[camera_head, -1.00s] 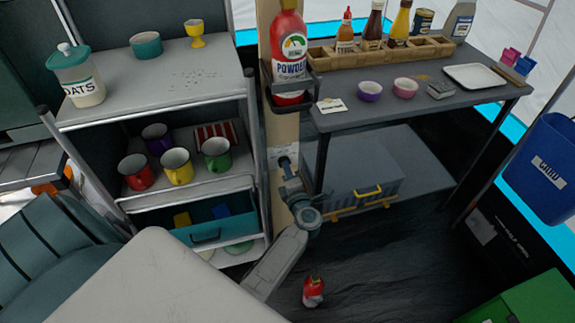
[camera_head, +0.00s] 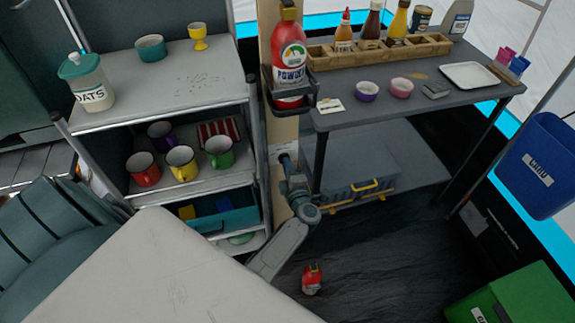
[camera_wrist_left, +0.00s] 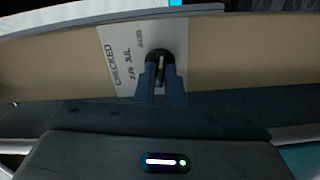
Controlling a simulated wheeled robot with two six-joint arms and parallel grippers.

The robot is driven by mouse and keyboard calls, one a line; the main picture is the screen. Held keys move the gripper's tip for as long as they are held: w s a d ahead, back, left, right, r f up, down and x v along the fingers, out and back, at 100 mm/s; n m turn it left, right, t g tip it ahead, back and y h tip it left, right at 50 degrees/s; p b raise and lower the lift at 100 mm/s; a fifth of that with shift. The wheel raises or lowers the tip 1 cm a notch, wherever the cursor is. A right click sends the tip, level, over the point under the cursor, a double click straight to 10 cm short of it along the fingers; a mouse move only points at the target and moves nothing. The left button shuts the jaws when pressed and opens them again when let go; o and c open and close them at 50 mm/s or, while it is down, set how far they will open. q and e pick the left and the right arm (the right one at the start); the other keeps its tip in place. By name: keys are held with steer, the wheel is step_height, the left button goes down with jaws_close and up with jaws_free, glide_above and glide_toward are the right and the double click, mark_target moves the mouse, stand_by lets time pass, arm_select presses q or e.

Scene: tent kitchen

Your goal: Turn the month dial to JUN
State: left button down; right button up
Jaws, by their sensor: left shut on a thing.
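The month dial (camera_wrist_left: 161,57) is a dark round knob on the tan wooden post (camera_head: 284,125). A white card (camera_wrist_left: 118,62) beside it reads CHECKED, with JUN and JUL printed near the knob and a third, smaller label less legible. My left gripper (camera_wrist_left: 161,78) is shut on the knob, one blue-grey finger on each side. In the head view my left gripper (camera_head: 286,160) is at the post, low beside the shelf, and hides most of the dial. I cannot tell which month the dial points to. My right gripper is not in view.
A red powder extinguisher (camera_head: 289,62) hangs in a bracket above the dial. A shelf with mugs (camera_head: 181,162) stands left, a dark table (camera_head: 430,105) right. A small red object (camera_head: 312,279) lies on the floor. A pale surface (camera_head: 160,275) fills the front left.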

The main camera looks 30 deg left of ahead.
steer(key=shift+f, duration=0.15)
arm_select(q)
steer(key=c, duration=1.5)
jaws_free()
